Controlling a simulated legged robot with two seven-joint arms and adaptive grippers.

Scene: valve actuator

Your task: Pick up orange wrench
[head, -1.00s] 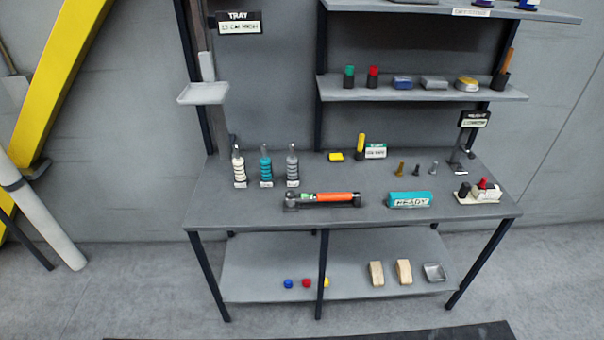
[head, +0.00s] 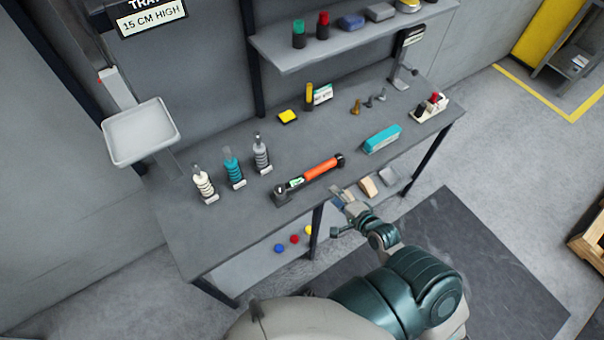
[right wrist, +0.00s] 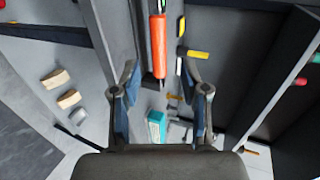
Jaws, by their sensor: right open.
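The orange wrench (head: 322,167) lies on the grey workbench top near its front edge, with dark ends and a small green and white label on its holder. My right gripper (head: 338,197) is just in front of the bench's front edge, close to the wrench and apart from it. In the right wrist view the orange wrench (right wrist: 158,48) shows ahead, between and beyond the open fingers of the right gripper (right wrist: 164,75). Nothing is between the fingers. My left gripper is not in view.
A teal block (head: 382,139) lies to the right of the wrench. Several ribbed bottles (head: 233,168) stand to its left. A white tray (head: 141,132) sticks out at the left. A shelf (head: 350,38) hangs above the back. Wooden blocks (head: 368,187) lie on the lower shelf.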

